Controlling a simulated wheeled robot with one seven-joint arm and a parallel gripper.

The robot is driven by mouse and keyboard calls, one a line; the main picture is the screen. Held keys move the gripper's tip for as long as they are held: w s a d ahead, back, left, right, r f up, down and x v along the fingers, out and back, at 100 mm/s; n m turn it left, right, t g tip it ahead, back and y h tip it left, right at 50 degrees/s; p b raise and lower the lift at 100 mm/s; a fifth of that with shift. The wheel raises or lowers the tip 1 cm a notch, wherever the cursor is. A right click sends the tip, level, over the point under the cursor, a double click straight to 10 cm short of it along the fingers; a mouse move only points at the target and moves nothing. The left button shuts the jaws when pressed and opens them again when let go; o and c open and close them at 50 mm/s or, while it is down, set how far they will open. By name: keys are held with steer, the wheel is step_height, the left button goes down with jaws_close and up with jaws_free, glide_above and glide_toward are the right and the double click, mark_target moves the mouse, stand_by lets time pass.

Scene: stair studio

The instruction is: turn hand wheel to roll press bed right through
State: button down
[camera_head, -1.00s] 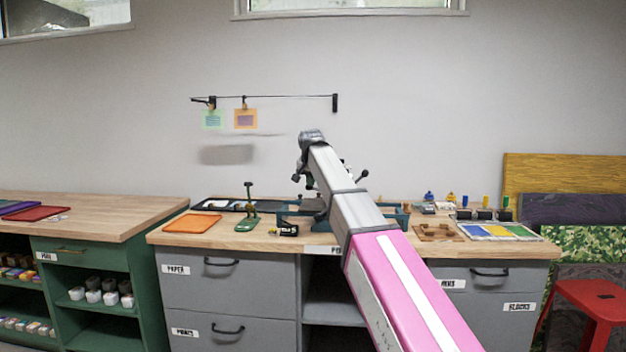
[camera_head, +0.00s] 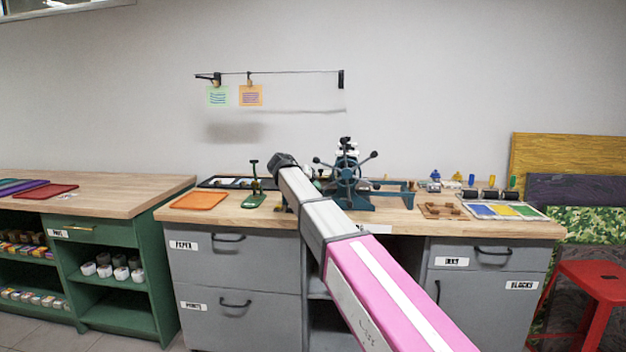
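The press (camera_head: 372,203) is a dark teal machine on the wooden worktop near the middle. Its hand wheel (camera_head: 347,182) faces me, with several dark spokes ending in round knobs. Teal bed rails (camera_head: 400,190) show to the right of the wheel; the left side of the press is partly behind my arm. My arm crosses from the lower right to a dark grey wrist joint to the left of the wheel. My gripper is hidden behind the arm, so its fingers and any contact cannot be seen.
On the worktop (camera_head: 225,221), an orange tray (camera_head: 199,200) and a green tool (camera_head: 254,190) lie left of the press. A wooden jig (camera_head: 441,210) and a colour tray (camera_head: 503,211) lie right. A red stool (camera_head: 597,285) stands at the right.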

steer(key=f, duration=0.1)
steer(key=d+f+h, duration=0.1)
steer(key=f+n+h, duration=0.1)
steer(key=shift+d+t, duration=0.3)
steer(key=shift+d+f, duration=0.45)
steer(key=shift+d, duration=0.05)
